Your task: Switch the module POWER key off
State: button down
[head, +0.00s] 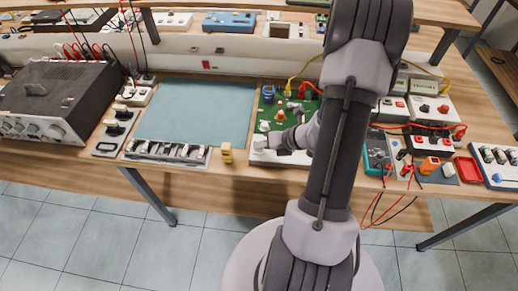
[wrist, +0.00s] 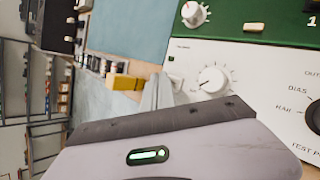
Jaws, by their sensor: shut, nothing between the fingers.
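The module is a green board over a white front panel, standing on the bench beyond my arm; its green part (head: 268,112) shows in the head view. In the wrist view its white panel (wrist: 265,72) carries a white knob with a scale (wrist: 213,80) and a partly seen dark dial. Small lettering at the panel's upper left is too small to read. I cannot make out the POWER key or its position. My gripper (head: 268,143) is at the panel's left front. Its closed fingers (wrist: 158,93) are left of the white knob; contact cannot be told.
A blue-green mat (head: 195,110) lies left of the module, with a small yellow block (head: 227,153) near the bench edge. A dark amplifier-like unit (head: 60,95) stands at far left. Meters, red leads and a red tray (head: 470,170) crowd the right.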

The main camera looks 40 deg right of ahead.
aim_at(262, 152)
notch_tip(262, 152, up, 6)
jog(key=p, duration=0.5)
jog(key=w+a+r+n+g+y+b, duration=0.1)
jog(key=a+r+n+g+b, duration=0.1)
jog(key=a+r+n, duration=0.65)
jog(key=a+r+n+g+y+b, duration=0.15)
jog(key=a+r+n, duration=0.35)
jog(key=a+n, duration=0.55)
jog(key=s+a+r+n+h+b, duration=0.1)
jog(key=s+a+r+n, duration=0.2)
jog(key=s+n, duration=0.3)
jog(key=s+a+r+n+h+b, duration=0.2)
jog(key=s+a+n, duration=0.3)
jog(key=n, duration=0.7)
jog(key=shift+s+a+r+n, duration=0.3)
jog(key=shift+s+r, duration=0.1)
jog(key=shift+s, duration=0.35)
